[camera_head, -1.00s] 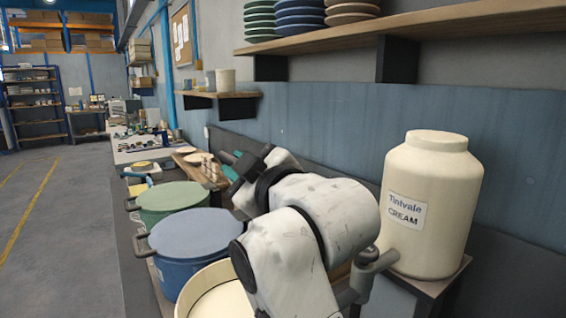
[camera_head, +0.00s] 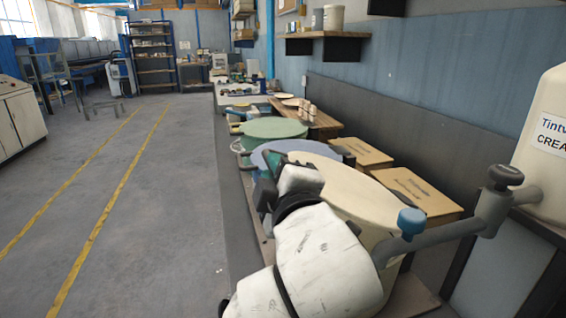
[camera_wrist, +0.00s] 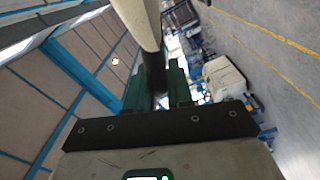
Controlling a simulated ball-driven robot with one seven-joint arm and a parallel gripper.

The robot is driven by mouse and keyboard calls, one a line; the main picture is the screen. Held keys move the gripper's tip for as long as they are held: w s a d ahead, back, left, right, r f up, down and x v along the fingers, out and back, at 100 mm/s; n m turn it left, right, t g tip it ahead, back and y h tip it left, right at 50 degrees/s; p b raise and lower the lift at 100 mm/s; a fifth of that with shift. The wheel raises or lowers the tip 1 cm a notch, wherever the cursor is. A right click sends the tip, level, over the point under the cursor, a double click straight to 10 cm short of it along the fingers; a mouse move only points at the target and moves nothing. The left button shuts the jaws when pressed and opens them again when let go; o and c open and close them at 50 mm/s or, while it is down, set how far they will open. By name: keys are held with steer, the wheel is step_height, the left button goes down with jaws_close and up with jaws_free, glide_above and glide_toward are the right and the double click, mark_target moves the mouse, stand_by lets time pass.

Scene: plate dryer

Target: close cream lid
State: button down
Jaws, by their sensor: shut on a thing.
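The cream lid (camera_head: 350,195) is a broad pale disc in the middle of the head view, over the cream vat (camera_head: 388,285), whose body is mostly hidden by my arm. I cannot tell whether a gap is left between lid and vat. My gripper (camera_wrist: 157,75) is shut on the lid's dark handle, which shows between the green fingers in the wrist view. The lid's pale edge (camera_wrist: 142,18) rises above the fingers there. In the head view my gripper (camera_head: 266,188) is at the lid's left edge, partly hidden by my wrist.
A blue-lidded vat (camera_head: 280,152) and a green-lidded vat (camera_head: 272,129) stand behind. Boxes (camera_head: 420,190) lie to the right. A pipe with a blue knob (camera_head: 411,220) runs from the large cream jar (camera_head: 545,150) in front of the lid. The floor at left is clear.

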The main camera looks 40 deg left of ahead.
steer(key=shift+f, duration=0.2)
steer(key=c, duration=1.1)
jaws_free()
steer(key=r, duration=0.4)
steer(key=shift+s+d, duration=0.1)
steer(key=shift+s, duration=0.25)
steer(key=s+d+r, duration=0.7)
steer(key=s+r, duration=0.2)
steer(key=s, duration=0.2)
steer(key=shift+s+p, duration=0.25)
steer(key=shift+p, duration=0.05)
